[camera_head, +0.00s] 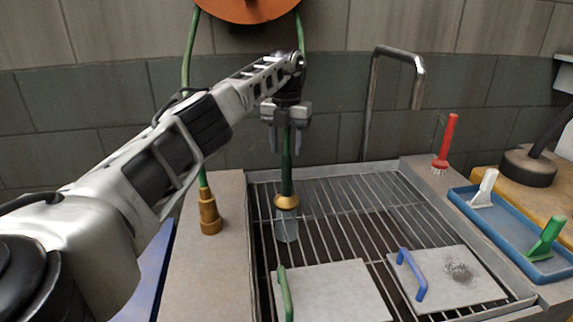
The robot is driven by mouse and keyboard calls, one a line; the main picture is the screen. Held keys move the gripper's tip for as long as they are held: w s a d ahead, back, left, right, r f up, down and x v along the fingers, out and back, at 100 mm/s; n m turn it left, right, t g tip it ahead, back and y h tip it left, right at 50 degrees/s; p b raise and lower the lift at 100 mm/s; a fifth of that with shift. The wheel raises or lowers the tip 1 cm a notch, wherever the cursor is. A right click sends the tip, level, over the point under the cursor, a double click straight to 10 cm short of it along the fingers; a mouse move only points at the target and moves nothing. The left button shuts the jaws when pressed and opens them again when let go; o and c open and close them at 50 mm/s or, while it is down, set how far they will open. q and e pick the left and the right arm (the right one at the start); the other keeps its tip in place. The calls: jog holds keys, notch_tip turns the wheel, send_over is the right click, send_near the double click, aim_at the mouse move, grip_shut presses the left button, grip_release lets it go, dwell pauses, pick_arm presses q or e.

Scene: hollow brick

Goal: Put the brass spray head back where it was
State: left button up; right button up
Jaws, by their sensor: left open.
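A brass spray head (209,215) hangs on the left green hose, at the counter left of the sink grate. A second brass piece (287,202) sits low on an upright green shaft or hose (287,165) over the grate, with a pale translucent part (287,226) below it. I cannot tell which brass piece the task names. My left gripper (286,150) points down, open, its fingers on either side of the green shaft's upper part. Whether they touch it I cannot tell. My right gripper is out of view.
A metal grate (340,215) covers the sink. Two grey plates lie on it, one with a green handle (285,293), one with a blue handle (412,275). A red brush (446,143), a blue tray (510,240) and a bent metal pipe (400,55) stand right. An orange reel (248,8) hangs above.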

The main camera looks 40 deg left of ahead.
pick_arm(q)
jog(key=shift+r, duration=1.85)
